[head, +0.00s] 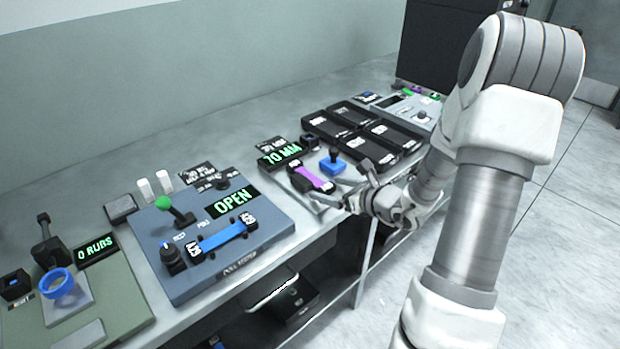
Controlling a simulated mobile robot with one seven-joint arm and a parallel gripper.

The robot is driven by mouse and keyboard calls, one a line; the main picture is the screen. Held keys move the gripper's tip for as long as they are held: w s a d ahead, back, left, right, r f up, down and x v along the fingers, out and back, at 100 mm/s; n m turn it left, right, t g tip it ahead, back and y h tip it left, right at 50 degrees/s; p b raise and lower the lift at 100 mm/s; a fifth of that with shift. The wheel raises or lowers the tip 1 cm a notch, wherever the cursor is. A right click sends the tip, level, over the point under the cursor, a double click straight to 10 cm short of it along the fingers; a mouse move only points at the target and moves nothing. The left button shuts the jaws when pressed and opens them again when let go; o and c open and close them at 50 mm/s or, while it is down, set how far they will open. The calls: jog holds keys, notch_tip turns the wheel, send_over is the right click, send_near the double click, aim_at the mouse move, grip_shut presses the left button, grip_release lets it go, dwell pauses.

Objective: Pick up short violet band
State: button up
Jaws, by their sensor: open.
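The short violet band (312,178) lies on a small light plate near the front edge of the bench. It runs between two dark end pieces, in front of a display reading 70 MM. My gripper (343,188) is open, just to the right of the band. No band shows between its fingers. I cannot tell whether a finger touches the plate.
A blue-grey panel (184,268) with an OPEN display and a blue band (222,238) stands to the left. A blue block with a dark knob (333,163) is close behind my gripper. Black trays (352,112) lie beyond. Bare bench (200,140) runs along the back.

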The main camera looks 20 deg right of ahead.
grip_shut()
dwell(0.3)
jog(key=shift+r, duration=0.1)
